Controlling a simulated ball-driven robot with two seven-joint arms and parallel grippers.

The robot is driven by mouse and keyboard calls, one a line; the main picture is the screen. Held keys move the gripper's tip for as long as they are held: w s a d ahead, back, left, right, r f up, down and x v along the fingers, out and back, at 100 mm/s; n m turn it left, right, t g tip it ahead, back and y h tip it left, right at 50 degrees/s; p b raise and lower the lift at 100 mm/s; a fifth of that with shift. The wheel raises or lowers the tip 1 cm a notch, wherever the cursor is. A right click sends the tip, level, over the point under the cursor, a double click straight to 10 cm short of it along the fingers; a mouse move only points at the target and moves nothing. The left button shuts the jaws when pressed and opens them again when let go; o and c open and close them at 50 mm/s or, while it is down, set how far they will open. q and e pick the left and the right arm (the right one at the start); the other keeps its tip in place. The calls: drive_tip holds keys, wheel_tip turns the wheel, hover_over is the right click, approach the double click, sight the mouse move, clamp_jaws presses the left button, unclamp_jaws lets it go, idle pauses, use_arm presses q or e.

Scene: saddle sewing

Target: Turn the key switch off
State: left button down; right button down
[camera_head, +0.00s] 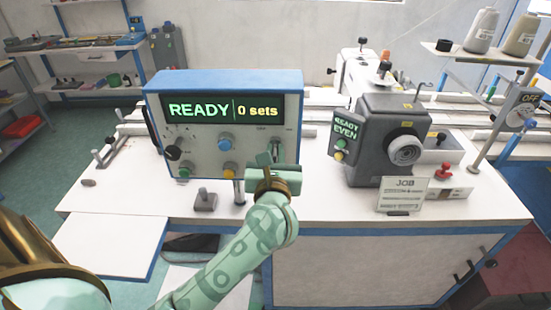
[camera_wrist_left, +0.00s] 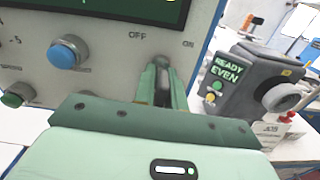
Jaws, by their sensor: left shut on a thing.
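The blue-and-white control box (camera_head: 222,73) stands on the bench, its screen reading "READY" and "0 sets". My left gripper (camera_head: 274,154) is at the lower right of its front panel. In the left wrist view, its two green fingers (camera_wrist_left: 162,85) are shut on the key switch (camera_wrist_left: 162,62), below and between the printed OFF and ON labels. The fingers hide most of the key, so I cannot tell its exact angle. My right gripper is not in view.
A blue knob (camera_wrist_left: 68,52) and a green button (camera_wrist_left: 17,95) sit left of the key switch. Right of the box stands a grey unit (camera_head: 395,130) reading "READY EVEN", with a JOB card (camera_head: 403,194) before it.

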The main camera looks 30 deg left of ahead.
use_arm(q)
drive_tip(key=n+b, duration=0.1)
drive_tip(key=n, duration=0.1)
drive_tip(key=n+b, duration=0.1)
drive_tip(key=b, duration=0.1)
drive_tip(key=n+b, duration=0.1)
drive_tip(key=n, duration=0.1)
drive_tip(key=shift+f+n, duration=0.3)
drive_tip(key=n+b, duration=0.3)
drive_tip(key=shift+d+r+n+b, duration=0.1)
drive_tip(key=shift+r+n+b, duration=0.05)
drive_tip(key=shift+n+b, duration=0.4)
drive_tip(key=c, duration=1.6)
unclamp_jaws()
drive_tip(key=shift+o, duration=0.2)
drive_tip(key=shift+r, duration=0.1)
